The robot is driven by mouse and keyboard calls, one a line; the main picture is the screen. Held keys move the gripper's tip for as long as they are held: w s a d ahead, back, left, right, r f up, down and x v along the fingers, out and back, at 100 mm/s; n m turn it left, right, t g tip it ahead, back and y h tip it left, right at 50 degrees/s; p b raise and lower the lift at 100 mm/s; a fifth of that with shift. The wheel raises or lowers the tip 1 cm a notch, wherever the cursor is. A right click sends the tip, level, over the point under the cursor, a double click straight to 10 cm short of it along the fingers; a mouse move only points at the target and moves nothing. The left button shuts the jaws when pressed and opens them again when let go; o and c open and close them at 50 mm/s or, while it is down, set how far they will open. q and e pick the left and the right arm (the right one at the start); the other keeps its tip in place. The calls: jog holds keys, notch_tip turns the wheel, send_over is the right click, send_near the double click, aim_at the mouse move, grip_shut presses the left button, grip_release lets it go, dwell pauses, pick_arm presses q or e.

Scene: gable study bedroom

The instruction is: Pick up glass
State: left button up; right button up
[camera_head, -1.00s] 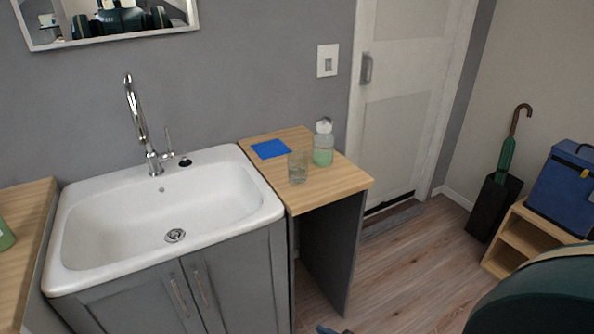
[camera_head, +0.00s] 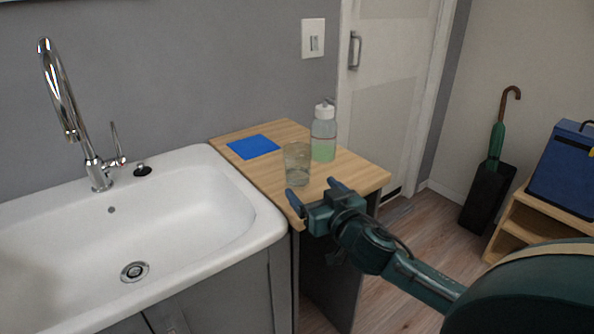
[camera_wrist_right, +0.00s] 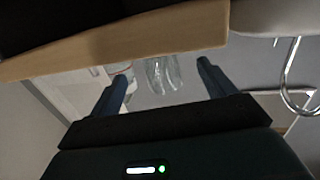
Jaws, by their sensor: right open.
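A clear glass (camera_head: 297,164) stands upright on the small wooden counter (camera_head: 357,172) right of the sink. My right gripper (camera_head: 316,190) is open and empty at the counter's front edge, just in front of the glass. Its fingers point toward the glass and cover none or little of it. In the right wrist view the glass (camera_wrist_right: 161,74) shows between the two open fingers (camera_wrist_right: 163,82), beyond the counter's edge (camera_wrist_right: 110,40). The glass is not between the fingertips in the head view. My left gripper is out of view.
A soap bottle (camera_head: 323,134) with green liquid stands close behind the glass, to its right. A blue cloth or pad (camera_head: 253,147) lies flat at the counter's back left. The white sink (camera_head: 225,185) with a tall faucet (camera_head: 75,125) adjoins on the left.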

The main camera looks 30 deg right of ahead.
aim_at(304, 176)
jog(key=shift+w+d, duration=0.1)
jog(key=shift+w, duration=1)
jog(key=shift+w+d, duration=0.25)
jog(key=shift+w, duration=1.05)
jog(key=shift+w+d, duration=0.25)
jog(key=shift+w, duration=1.05)
jog(key=shift+r, duration=0.1)
jog(key=c, duration=1.2)
